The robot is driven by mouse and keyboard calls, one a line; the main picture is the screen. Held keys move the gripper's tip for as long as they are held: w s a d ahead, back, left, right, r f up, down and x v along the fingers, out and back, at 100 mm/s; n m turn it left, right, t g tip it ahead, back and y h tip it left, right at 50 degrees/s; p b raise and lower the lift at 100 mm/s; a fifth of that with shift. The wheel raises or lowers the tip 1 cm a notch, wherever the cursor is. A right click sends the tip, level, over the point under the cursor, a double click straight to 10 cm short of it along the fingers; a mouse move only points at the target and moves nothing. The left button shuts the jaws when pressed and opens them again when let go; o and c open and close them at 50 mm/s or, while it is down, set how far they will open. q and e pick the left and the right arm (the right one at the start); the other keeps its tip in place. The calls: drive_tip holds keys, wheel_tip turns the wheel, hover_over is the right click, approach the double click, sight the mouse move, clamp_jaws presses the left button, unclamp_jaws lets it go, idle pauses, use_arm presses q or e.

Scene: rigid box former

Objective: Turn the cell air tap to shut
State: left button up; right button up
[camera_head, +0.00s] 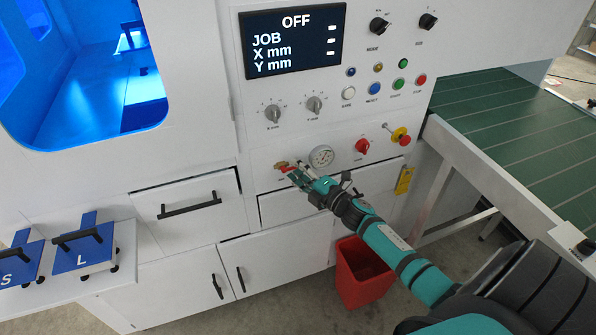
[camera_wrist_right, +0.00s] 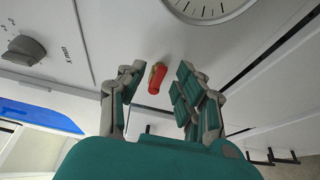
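The cell air tap (camera_head: 281,166) is a small brass valve with a red lever on the white panel, left of the round gauge (camera_head: 321,157). In the right wrist view the red lever (camera_wrist_right: 156,79) shows end-on between the fingers. My right gripper (camera_head: 296,172) is at the tap and partly covers it in the head view. In the right wrist view my right gripper (camera_wrist_right: 160,72) is open, with a finger on each side of the lever and gaps visible. I cannot tell how deep the lever sits between them. My left gripper is not in view.
A red knob (camera_head: 362,147) and a red emergency button (camera_head: 401,135) are right of the gauge. Drawers with black handles (camera_head: 190,209) lie below. A red bin (camera_head: 361,275) stands on the floor under my arm. A green conveyor (camera_head: 520,125) is at right.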

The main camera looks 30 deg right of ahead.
clamp_jaws()
drive_tip(key=shift+f, duration=0.1)
drive_tip(key=shift+w+a+f+m+t+h+b, duration=0.15)
drive_tip(key=shift+a+f+m+t+h+b, duration=0.9)
drive_tip(key=shift+m, duration=2.7)
drive_tip(key=shift+w+a+f+m+t+h+b, duration=0.1)
drive_tip(key=shift+m+t+h+b, duration=0.2)
drive_tip(key=shift+m+h+b, duration=2.55)
drive_tip(key=shift+w+a+f+m+t+b, duration=0.15)
drive_tip(key=shift+a+f+m+t+b, duration=0.75)
drive_tip(key=shift+m, duration=3.7)
drive_tip(key=shift+d+r+g+b, duration=0.25)
drive_tip(key=shift+d+r+b, duration=0.05)
drive_tip(key=shift+o, duration=0.2)
unclamp_jaws()
